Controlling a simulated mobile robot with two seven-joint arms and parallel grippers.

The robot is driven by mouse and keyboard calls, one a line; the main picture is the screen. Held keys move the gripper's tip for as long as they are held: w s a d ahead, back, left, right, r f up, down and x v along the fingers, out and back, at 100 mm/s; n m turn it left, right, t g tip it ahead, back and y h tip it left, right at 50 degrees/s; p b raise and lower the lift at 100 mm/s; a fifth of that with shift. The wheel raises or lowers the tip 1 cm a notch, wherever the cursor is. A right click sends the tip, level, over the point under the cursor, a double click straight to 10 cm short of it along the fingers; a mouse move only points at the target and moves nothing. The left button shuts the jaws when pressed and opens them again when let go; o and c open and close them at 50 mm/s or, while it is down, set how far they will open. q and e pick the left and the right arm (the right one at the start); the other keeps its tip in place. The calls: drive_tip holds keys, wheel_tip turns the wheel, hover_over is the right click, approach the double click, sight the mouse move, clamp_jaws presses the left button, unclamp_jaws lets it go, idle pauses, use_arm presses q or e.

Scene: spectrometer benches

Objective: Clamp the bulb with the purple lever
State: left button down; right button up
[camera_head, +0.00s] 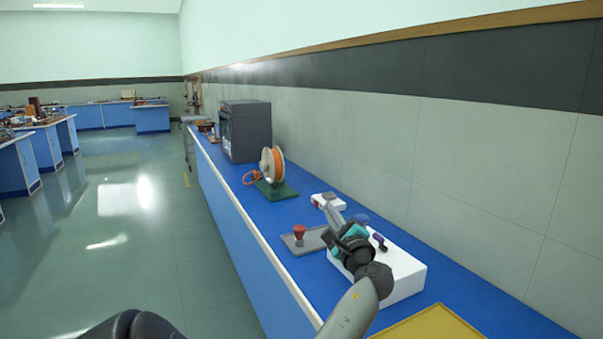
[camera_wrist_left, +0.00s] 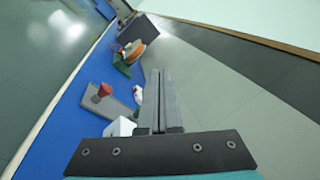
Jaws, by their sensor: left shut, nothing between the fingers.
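A purple lever (camera_head: 379,241) stands on top of a white box (camera_head: 403,277) on the blue bench. A small blue-purple round piece (camera_head: 361,218) shows just behind my left gripper (camera_head: 334,205); I cannot tell whether it is part of the clamp. I cannot make out a bulb for certain. My left gripper is above the white box, left of the lever, its fingers pointing away along the bench. The fingers are shut and empty in the left wrist view (camera_wrist_left: 157,75). My gripper and arm hide part of the box top. My right gripper is not in view.
A grey tray with a red funnel-shaped piece (camera_head: 299,232) lies left of the box. Beyond are a small white device (camera_head: 319,201), an orange spool (camera_head: 273,163) on a green base and a dark cabinet (camera_head: 245,131). A yellow tray (camera_head: 432,326) is nearest. The wall bounds the right.

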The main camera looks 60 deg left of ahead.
use_arm(q)
drive_tip(key=s+a+r+y, duration=0.2)
drive_tip(key=a+r, duration=0.3)
drive_tip(key=r, duration=0.4)
drive_tip(key=shift+s+a+g+y, duration=0.3)
drive_tip(key=shift+s+a+y, duration=0.1)
drive_tip(key=shift+s, duration=0.3)
drive_tip(key=shift+d, duration=0.1)
